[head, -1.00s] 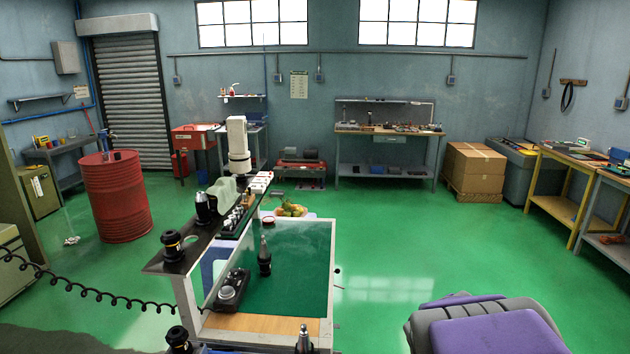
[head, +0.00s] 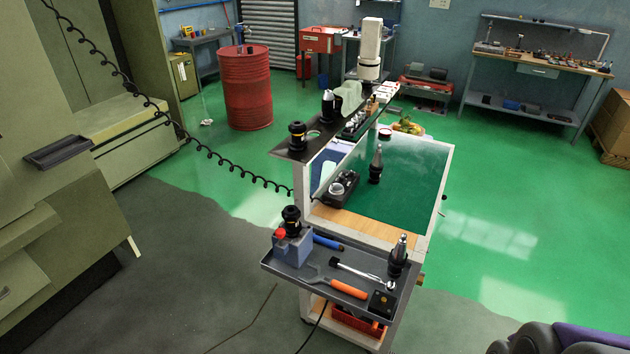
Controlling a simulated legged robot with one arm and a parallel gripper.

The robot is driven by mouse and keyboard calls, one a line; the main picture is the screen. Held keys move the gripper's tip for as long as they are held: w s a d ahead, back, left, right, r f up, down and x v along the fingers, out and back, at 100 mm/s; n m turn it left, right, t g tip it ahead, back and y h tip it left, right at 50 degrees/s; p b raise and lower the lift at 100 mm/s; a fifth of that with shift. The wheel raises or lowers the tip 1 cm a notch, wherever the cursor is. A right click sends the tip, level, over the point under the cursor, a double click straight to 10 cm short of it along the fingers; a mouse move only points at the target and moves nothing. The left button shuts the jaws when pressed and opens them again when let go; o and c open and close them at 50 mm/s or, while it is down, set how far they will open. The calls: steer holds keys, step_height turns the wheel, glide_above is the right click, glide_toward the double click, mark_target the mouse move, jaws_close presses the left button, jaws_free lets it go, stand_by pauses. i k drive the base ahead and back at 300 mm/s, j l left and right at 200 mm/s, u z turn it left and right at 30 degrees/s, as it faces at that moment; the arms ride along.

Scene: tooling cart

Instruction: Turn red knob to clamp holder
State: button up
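A small red knob (head: 281,234) shows on the upper left of a blue-grey clamping block (head: 292,251). The block sits at the left end of the grey tray (head: 320,285) on the near end of the cart. A black tool holder with a thin yellow ring (head: 291,216) stands upright at the block. From here I cannot tell whether the block is clamped on it. My gripper is not in view.
The tray also holds a blue-handled tool (head: 328,242), a ratchet (head: 360,273), an orange-handled tool (head: 349,288) and an upright black holder (head: 398,258). A coiled black cable (head: 219,160) hangs left of the cart. Grey floor (head: 200,270) lies open at left.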

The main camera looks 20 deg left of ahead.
mark_target(281, 232)
steer(key=k+u, duration=0.15)
steer(key=u, duration=1.05)
steer(key=i+l+u, duration=0.15)
steer(key=i, duration=0.35)
steer(key=i+l+u, duration=0.15)
steer(key=i+l, duration=0.25)
